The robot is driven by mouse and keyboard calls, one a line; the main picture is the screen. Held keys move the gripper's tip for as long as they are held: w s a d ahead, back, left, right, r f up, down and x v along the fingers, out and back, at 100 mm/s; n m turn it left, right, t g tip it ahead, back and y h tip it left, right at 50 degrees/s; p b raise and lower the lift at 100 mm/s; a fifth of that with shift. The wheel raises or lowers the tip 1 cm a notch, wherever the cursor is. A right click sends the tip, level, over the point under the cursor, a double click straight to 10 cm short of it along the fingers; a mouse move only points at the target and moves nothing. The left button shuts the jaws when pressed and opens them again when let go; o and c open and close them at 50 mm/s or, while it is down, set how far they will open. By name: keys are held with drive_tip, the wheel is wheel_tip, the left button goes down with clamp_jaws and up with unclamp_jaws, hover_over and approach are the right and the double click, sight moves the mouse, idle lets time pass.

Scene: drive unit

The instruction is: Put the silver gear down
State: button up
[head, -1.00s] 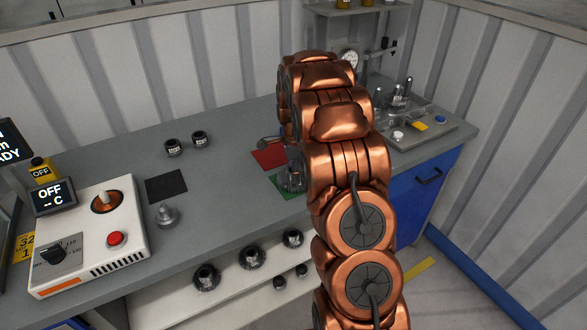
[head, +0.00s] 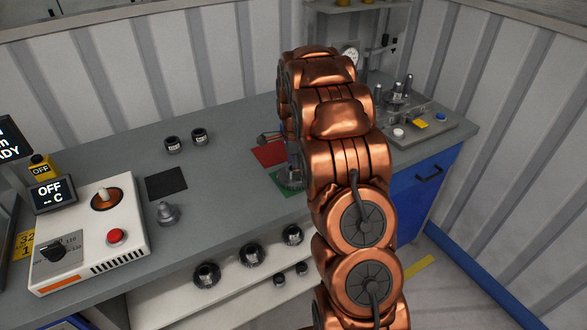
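A silver gear (head: 288,181) shows at the left edge of my copper arm, low over or on the green square (head: 282,189) of the bench; contact is hard to make out. My gripper (head: 293,155) is just above the gear and mostly hidden behind my arm. Its fingertips are not clear, so I cannot tell whether it still holds the gear. A red square (head: 268,155) lies just behind the green one. A black square (head: 166,184) lies farther left.
A silver cone-shaped part (head: 167,213) stands in front of the black square. Two dark small parts (head: 173,145) stand at the back. A white control box (head: 90,235) is at left, a grey fixture plate (head: 425,130) at right. Several gears sit on the shelf (head: 225,280) below.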

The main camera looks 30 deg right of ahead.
drive_tip(key=shift+r+b, duration=1.45)
drive_tip(key=shift+r, duration=4.4)
drive_tip(key=s+a+r+n, duration=0.3)
drive_tip(key=s+a+n, duration=0.3)
drive_tip(key=s+a, duration=0.3)
drive_tip(key=s+a+f+n, duration=0.1)
drive_tip(key=s+a+n, duration=0.4)
drive_tip(key=s, duration=0.4)
drive_tip(key=s+a+f+n+g, duration=0.1)
drive_tip(key=s+a+n, duration=0.4)
drive_tip(key=s, duration=0.5)
drive_tip(key=s+a+f+n, duration=0.3)
drive_tip(key=s+a+n, duration=0.2)
drive_tip(key=s, duration=0.5)
drive_tip(key=shift+a+f+n+g, duration=0.2)
drive_tip(key=shift+n+g, duration=0.2)
drive_tip(key=shift+n, duration=0.6)
